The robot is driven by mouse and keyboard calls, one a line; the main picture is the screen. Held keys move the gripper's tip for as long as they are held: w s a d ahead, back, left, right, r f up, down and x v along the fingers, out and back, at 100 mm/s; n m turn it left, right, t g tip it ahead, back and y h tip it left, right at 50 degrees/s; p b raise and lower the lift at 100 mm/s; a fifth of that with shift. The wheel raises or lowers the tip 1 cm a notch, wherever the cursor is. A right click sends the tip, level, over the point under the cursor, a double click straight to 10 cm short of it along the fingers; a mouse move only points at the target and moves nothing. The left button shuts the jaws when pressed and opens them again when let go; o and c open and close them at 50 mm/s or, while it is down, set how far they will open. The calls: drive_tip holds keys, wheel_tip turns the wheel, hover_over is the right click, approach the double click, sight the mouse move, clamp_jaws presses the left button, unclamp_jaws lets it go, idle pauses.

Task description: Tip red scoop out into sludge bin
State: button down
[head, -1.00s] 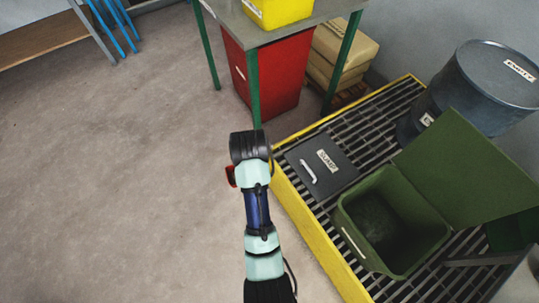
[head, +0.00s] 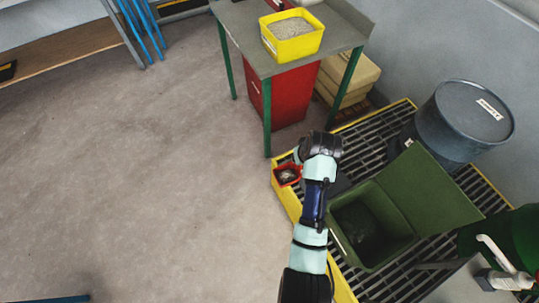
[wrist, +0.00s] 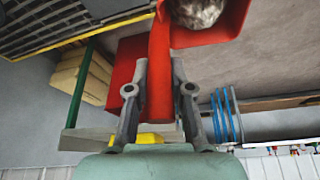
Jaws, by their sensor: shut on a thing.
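My gripper (wrist: 160,78) is shut on the handle of the red scoop (wrist: 158,50) in the wrist view. The scoop carries a lump of greyish, mottled material (wrist: 196,12). In the head view the scoop (head: 277,181) shows left of my wrist, over the yellow edge of the grating, with the lump inside. My arm hides the fingers there. A green bin (head: 338,237) with its lid (head: 425,195) open stands on the grating, right of my arm. Its inside is dark. I cannot read its label, so I cannot tell for sure that it is the sludge bin.
A table (head: 345,30) bears a yellow tub (head: 297,46) of pale granules, with a red bin (head: 290,95) beneath. A blue-grey drum (head: 460,125) stands behind the green bin. A white-nozzled bottle (head: 505,279) is at lower right. The floor at left is clear.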

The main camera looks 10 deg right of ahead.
drive_tip(key=s+d+f, duration=0.3)
drive_tip(key=s+d, duration=0.3)
drive_tip(key=d, duration=0.4)
drive_tip(key=s+d+f, duration=0.3)
drive_tip(key=s+d, duration=0.3)
drive_tip(key=d, duration=0.4)
drive_tip(key=s+d+f+b, duration=0.1)
drive_tip(key=s+d+f, duration=0.2)
drive_tip(key=d, duration=0.8)
drive_tip(key=s, duration=0.2)
drive_tip(key=shift+s+f+n, duration=0.3)
drive_tip(key=shift+s+f, duration=0.1)
drive_tip(key=shift+r+p, duration=0.15)
drive_tip(key=shift+p, duration=0.2)
